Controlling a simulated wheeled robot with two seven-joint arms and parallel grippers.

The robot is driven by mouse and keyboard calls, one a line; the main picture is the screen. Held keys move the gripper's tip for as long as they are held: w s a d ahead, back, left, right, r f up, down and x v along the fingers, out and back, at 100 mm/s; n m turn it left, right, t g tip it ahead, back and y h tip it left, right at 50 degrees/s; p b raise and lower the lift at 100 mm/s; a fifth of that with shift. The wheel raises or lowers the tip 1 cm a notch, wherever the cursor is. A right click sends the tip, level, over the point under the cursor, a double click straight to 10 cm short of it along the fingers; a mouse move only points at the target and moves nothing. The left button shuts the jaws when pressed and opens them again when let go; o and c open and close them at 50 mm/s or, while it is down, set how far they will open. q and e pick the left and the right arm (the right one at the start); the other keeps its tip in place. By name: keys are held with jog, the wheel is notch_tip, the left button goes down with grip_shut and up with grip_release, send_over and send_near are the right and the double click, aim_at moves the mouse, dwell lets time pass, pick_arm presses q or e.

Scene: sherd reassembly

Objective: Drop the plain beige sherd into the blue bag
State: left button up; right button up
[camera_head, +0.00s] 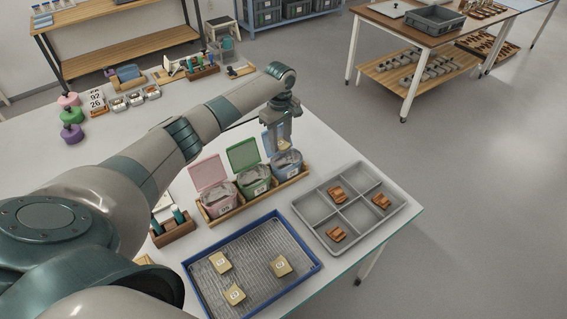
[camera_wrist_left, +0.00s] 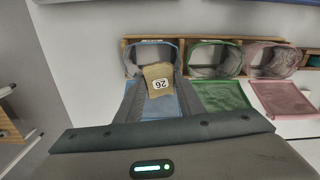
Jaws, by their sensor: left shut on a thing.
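My left gripper (camera_head: 281,143) is shut on a plain beige sherd (camera_head: 285,147) and holds it over the blue bag (camera_head: 288,164). In the left wrist view the sherd (camera_wrist_left: 157,76) sits between the fingertips, with a white label reading 26. The blue bag (camera_wrist_left: 152,51) is open there, just beyond the sherd, which covers part of its mouth. The bag's blue lid (camera_wrist_left: 155,107) shows partly behind the fingers. I cannot tell whether the sherd touches the bag's rim. My right gripper is not in view.
A green bag (camera_head: 255,181) and a pink bag (camera_head: 219,199) stand open beside the blue one in a wooden rack (camera_head: 258,203). A blue-rimmed tray (camera_head: 199,293) holds labelled beige sherds. A grey divided tray (camera_head: 343,247) holds orange-brown sherds.

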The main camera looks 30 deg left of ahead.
pick_arm(q)
jog(key=shift+f, duration=0.2)
jog(key=o, duration=1.1)
jog(key=shift+r, duration=0.15)
notch_tip(320, 180, up, 17)
jog(key=b, duration=0.3)
jog(key=shift+r, duration=0.1)
